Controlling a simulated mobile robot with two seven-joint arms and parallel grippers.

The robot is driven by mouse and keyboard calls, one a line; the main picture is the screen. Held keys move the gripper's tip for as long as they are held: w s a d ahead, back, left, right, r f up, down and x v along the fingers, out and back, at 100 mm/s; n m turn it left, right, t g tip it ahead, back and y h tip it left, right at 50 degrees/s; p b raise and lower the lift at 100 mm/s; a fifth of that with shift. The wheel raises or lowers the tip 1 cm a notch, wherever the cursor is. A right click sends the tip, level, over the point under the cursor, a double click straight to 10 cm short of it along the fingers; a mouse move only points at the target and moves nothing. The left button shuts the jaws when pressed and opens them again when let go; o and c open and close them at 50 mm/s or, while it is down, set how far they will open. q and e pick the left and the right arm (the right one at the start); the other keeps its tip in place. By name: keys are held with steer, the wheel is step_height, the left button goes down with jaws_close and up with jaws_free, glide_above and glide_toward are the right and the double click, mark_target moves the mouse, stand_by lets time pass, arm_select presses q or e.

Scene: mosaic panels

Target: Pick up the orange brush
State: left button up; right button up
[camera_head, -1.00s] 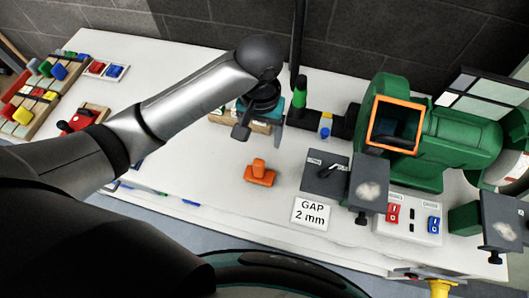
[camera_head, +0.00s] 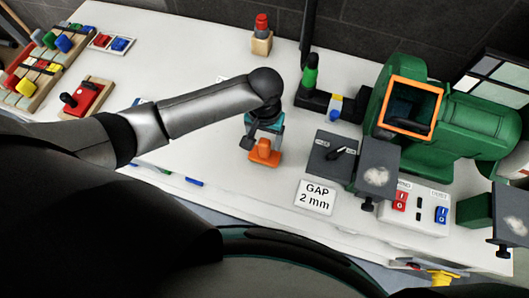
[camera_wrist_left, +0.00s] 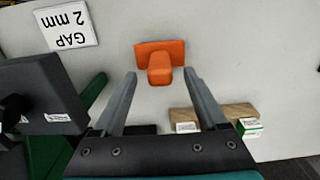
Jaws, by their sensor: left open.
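The orange brush (camera_head: 264,153) lies on the white table in front of the grinder, its block-like handle standing up from a flat base. My left gripper (camera_head: 254,138) is over it, pointing down, and partly hides it in the head view. In the left wrist view, the orange brush (camera_wrist_left: 160,62) sits ahead of and between the two grey fingers of my left gripper (camera_wrist_left: 160,74), which are spread apart. No contact between fingers and brush is visible. My right gripper is in neither view.
The GAP 2 mm card (camera_head: 315,197) and a dark plate (camera_head: 332,153) lie right of the brush. The green grinder (camera_head: 468,130) and a switch box (camera_head: 418,212) stand further right. Wooden blocks (camera_wrist_left: 215,115) show in the wrist view. Colourful racks (camera_head: 42,75) are far left.

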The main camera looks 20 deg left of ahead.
arm_select(q)
step_height(320, 180, down, 2)
steer(key=shift+f, duration=0.1)
jaws_close()
stand_by(0.6)
stand_by(0.9)
